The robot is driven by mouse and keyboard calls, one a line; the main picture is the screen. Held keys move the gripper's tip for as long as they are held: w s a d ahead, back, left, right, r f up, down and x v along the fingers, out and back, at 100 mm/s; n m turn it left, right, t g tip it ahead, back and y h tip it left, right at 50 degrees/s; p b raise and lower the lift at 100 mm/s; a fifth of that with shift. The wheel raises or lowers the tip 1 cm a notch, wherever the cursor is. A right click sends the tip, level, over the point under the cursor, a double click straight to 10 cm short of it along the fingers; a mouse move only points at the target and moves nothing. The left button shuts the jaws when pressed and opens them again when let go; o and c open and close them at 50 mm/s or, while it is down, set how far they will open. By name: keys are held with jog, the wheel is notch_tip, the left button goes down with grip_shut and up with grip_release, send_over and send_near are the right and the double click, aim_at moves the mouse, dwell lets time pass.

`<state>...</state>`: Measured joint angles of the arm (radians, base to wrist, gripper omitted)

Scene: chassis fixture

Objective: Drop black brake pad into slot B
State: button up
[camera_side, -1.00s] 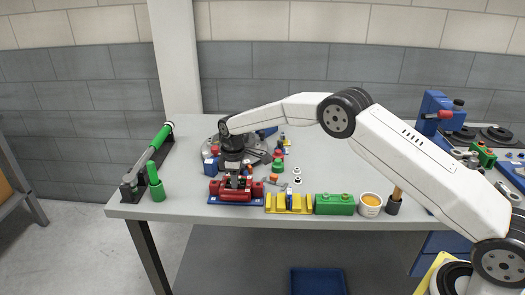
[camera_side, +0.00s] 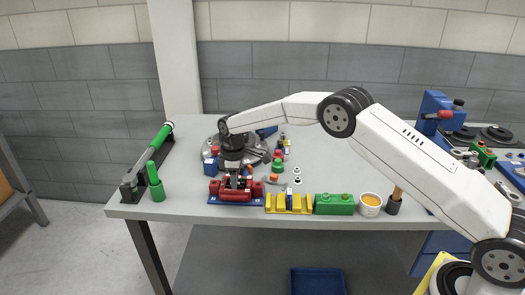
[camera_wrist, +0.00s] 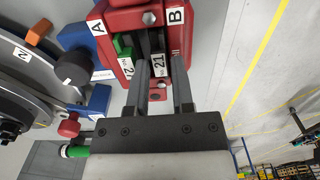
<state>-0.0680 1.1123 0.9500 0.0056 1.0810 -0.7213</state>
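The red caliper fixture (camera_wrist: 122,22) with white labels A and B fills the top of the wrist view. It also shows in the side view (camera_side: 216,187), on a blue base at the table's front edge. A black brake pad (camera_wrist: 144,46) with a tag that looks like "21" stands in the fixture's opening, near the B side. A green pad (camera_wrist: 123,47) with a similar tag stands beside it, toward A. My gripper (camera_wrist: 159,65) is over the fixture; its two grey fingers are spread, with visible gaps around the black pad's tag. The pad's lower part is hidden.
A round grey turntable (camera_wrist: 30,70) with an orange block (camera_wrist: 39,31) lies left of the fixture. A yellow rack (camera_side: 303,205), a green block (camera_side: 334,204) and a cup (camera_side: 370,205) stand to its right.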

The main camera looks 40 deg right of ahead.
jog(key=shift+r, duration=1.25)
jog(key=shift+o, duration=0.2)
jog(key=o, duration=0.5)
jog(key=shift+r, duration=2.25)
